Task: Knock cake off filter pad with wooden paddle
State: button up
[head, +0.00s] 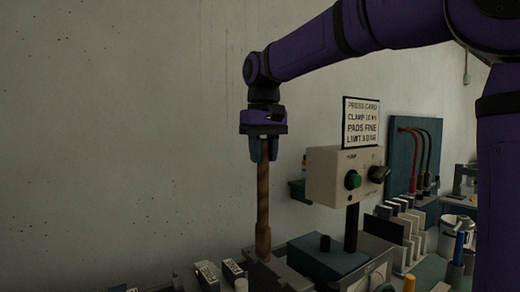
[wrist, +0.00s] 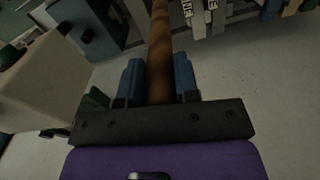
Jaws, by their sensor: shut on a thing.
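My gripper (head: 264,149) points straight down on the left of the control box and is shut on the wooden paddle (head: 263,195). The paddle hangs upright, its lower end wider and close to the bench equipment; I cannot tell whether it touches anything. In the wrist view, the blue fingers of my gripper (wrist: 159,80) close on either side of the paddle shaft (wrist: 160,45). I cannot make out the cake or the filter pad for certain in either view.
A beige control box (head: 340,172) with a green button stands on a post just right of the paddle, under a press card sign (head: 361,121). Small labelled blocks (head: 208,275) stand at lower left. A white bucket (head: 458,235) is at right. The wall at left is bare.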

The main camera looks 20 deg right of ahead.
aim_at(263, 240)
notch_tip(263, 240, down, 21)
jog(key=shift+r, duration=0.1)
dwell(1.0)
dwell(0.3)
jog(key=shift+s+a, duration=0.2)
jog(key=shift+a, duration=0.65)
jog(key=shift+s+a, duration=0.2)
jog(key=shift+a, duration=0.6)
jog(key=shift+w+d, duration=0.15)
jog(key=shift+d, duration=0.6)
jog(key=shift+w+d, duration=0.15)
jog(key=shift+d, duration=0.6)
jog(key=shift+a, duration=0.1)
